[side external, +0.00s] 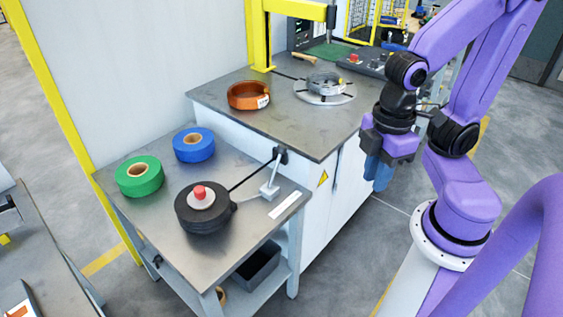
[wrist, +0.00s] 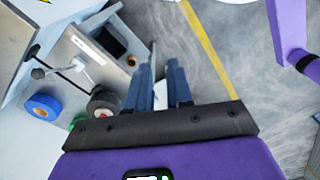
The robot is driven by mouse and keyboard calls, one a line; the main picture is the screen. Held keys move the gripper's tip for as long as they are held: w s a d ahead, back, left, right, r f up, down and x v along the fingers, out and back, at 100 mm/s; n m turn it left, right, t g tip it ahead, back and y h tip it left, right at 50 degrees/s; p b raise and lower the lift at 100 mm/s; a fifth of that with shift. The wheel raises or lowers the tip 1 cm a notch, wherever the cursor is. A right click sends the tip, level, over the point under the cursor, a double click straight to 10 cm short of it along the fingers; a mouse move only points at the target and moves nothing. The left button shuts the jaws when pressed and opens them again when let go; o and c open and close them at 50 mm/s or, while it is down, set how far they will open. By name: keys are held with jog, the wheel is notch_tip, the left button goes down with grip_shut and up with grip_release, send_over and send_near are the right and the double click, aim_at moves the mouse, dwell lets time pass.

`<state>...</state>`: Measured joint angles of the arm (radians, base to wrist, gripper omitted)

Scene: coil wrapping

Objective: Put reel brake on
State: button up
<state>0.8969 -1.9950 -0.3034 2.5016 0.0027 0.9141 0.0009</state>
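A black reel (side external: 204,212) with a red knob (side external: 200,192) on its hub lies on the lower steel table. I cannot tell which of these parts is the brake. The reel (wrist: 103,103) and lever (wrist: 76,64) also show in the wrist view. My gripper (side external: 378,184) hangs to the right of the cabinet, well away from the reel. In the wrist view its blue fingers (wrist: 160,72) are apart with nothing between them.
Green (side external: 139,176) and blue (side external: 193,145) tape rolls lie behind the reel. The higher cabinet top (side external: 302,130) holds an orange coil (side external: 248,95) and a round fixture (side external: 324,88). A yellow post (side external: 258,40) rises behind. A dark bin (side external: 257,268) sits on the lower shelf.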

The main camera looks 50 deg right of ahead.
jog(key=shift+w, duration=0.15)
grip_shut()
jog(key=w+d+f+m+g+y, duration=0.2)
jog(key=w+f+m+g+y, duration=0.1)
jog(key=w+m, duration=0.7)
jog(key=w+d+f+m+g+y, duration=0.2)
jog(key=w+f+m+y, duration=0.1)
jog(key=w+m, duration=0.7)
jog(key=w+d+f+m+t+y, duration=0.2)
jog(key=d+f+m+t, duration=0.1)
jog(key=d+m, duration=0.2)
jog(key=w+d+f+m+t+y, duration=0.2)
jog(key=d+m, duration=0.4)
jog(key=d, duration=0.3)
jog(key=w+d+f+m+t+y, duration=0.3)
jog(key=d+m, duration=0.3)
jog(key=d, duration=0.2)
jog(key=shift+w+f+t, duration=0.45)
jog(key=shift+w+t, duration=0.05)
jog(key=shift+t, duration=0.3)
jog(key=x, duration=1)
